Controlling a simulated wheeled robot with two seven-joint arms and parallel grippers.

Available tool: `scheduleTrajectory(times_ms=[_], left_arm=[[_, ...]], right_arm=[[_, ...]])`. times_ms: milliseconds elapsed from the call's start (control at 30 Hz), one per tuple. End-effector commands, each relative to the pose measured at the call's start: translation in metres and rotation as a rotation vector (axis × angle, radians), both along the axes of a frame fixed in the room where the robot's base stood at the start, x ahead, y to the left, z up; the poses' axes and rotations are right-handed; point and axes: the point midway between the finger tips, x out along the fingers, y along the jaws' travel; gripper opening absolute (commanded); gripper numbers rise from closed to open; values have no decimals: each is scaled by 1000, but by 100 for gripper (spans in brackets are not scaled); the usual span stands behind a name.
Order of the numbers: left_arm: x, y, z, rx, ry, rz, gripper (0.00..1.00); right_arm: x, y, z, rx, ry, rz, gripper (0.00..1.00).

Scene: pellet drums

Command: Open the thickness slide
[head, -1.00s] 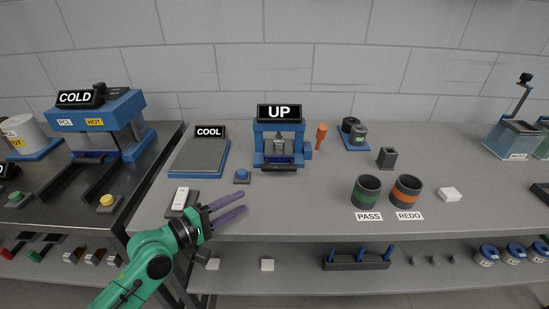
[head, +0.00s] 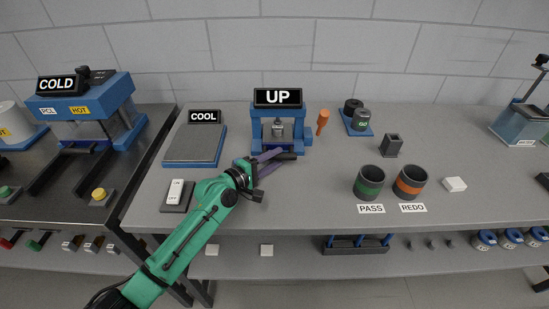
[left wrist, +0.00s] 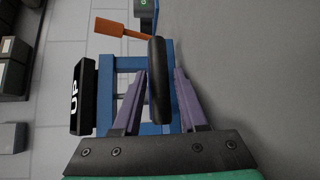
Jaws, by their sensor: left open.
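The blue frame (head: 256,127) under the black "UP" sign (head: 278,97) stands at the back of the grey table. A dark bar-like handle (head: 288,157) shows at its front, partly behind my fingers. I take this to be the slide's handle. My left gripper (head: 270,156) is at the front of the frame, with its purple fingers open. In the left wrist view, the black handle (left wrist: 158,95) lies between the two spread fingers (left wrist: 160,76), with a visible gap on the right side. Contact on the left side is hard to tell. My right gripper is not in view.
A "COOL" plate (head: 194,145) and a white switch (head: 176,191) lie left of the frame. The PASS cup (head: 369,184) and REDO cup (head: 410,184) stand further right. The table front is clear between.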

Motion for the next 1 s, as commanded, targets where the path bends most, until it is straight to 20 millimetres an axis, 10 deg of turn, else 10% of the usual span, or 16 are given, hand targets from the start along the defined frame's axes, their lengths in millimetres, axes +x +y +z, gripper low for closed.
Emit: scheduleTrajectory(times_ms=[233,367,1000], left_arm=[[2,-2,0,0,-1,1,42],[2,-2,0,0,-1,1,0],[2,-1,-1,0,0,1,0]], right_arm=[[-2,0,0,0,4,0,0],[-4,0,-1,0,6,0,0],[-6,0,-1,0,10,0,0]])
